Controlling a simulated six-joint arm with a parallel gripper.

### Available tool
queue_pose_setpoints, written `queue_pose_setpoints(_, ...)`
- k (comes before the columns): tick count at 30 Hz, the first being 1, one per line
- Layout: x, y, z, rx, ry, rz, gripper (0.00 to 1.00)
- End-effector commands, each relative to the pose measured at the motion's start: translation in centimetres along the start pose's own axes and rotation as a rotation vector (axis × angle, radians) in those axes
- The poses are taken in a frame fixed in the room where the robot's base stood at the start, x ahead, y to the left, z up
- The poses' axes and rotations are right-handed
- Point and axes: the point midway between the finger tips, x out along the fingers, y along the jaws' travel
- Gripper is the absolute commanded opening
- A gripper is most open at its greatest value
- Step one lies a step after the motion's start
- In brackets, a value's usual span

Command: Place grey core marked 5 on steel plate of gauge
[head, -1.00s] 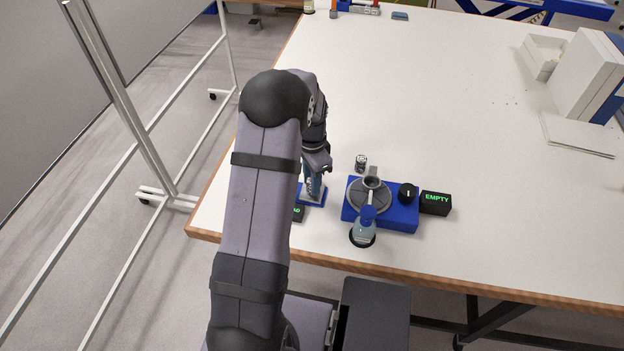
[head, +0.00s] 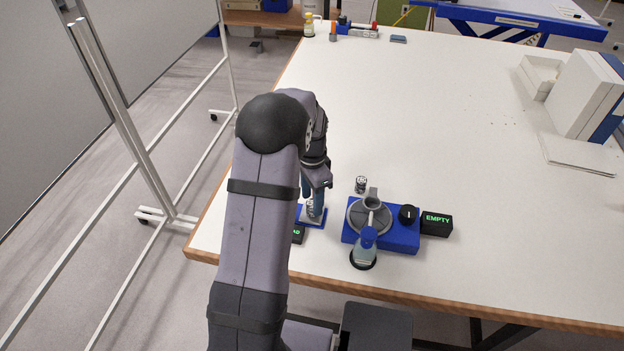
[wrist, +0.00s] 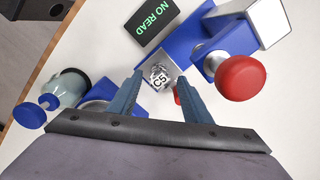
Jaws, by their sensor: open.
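The gauge's blue base (head: 322,208) stands near the table's front left edge, partly hidden by my arm. In the wrist view its steel plate (wrist: 151,62) lies just past my fingertips, with the blue base (wrist: 182,42) and a red knob (wrist: 240,77) beside it. A small grey core (wrist: 158,77) with dark markings that look like a 5 shows between the fingertips, seemingly on the plate. My gripper (wrist: 160,88) is open, one finger on each side of the core, and I cannot tell whether they touch it. It also shows over the gauge in the head view (head: 314,203).
The gauge's black display (wrist: 152,21) reads NO READ. To the right stand a blue unit (head: 400,237) with a grey disc, a display (head: 436,224) reading EMPTY and a blue-topped bottle (head: 364,252). Another small core (head: 361,184) stands behind. The table's middle is clear.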

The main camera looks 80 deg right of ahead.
Motion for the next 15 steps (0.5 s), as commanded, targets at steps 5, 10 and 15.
queue_pose_setpoints(5, -3.1, -0.1, -0.1, 0.000, 0.004, -0.006, 0.45)
queue_pose_setpoints(10, -6.1, -0.1, -0.1, 0.000, 0.004, -0.005, 0.45)
queue_pose_setpoints(15, -8.5, -0.1, -0.1, 0.000, 0.003, -0.003, 0.45)
